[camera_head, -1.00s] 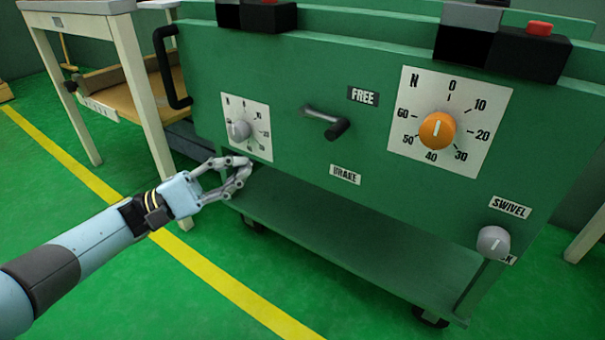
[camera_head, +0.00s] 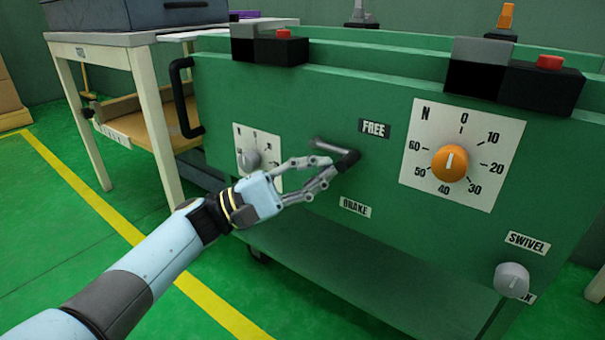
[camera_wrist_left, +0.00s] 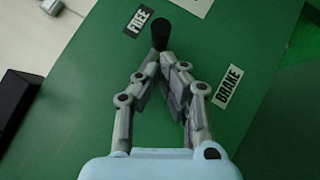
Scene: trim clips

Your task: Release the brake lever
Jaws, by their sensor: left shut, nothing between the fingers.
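The brake lever (camera_head: 327,148) is a grey arm with a black grip (camera_head: 347,161), on the green cart panel between the FREE label (camera_head: 374,128) and the BRAKE label (camera_head: 355,207). It points right and slightly down. My left gripper (camera_head: 335,170) is shut and empty, with its fingertips at the black grip's lower left. In the left wrist view, the black grip (camera_wrist_left: 160,32) stands just beyond the fingertips (camera_wrist_left: 161,58). They look touching or nearly so. The grey arm is mostly hidden there. My right gripper is not in view.
An orange knob (camera_head: 450,163) on a white dial is right of the lever. A smaller grey knob (camera_head: 249,160) is left, close behind my gripper. The SWIVEL knob (camera_head: 512,280) is at lower right. A black handle (camera_head: 184,97) sticks out at the cart's left end.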

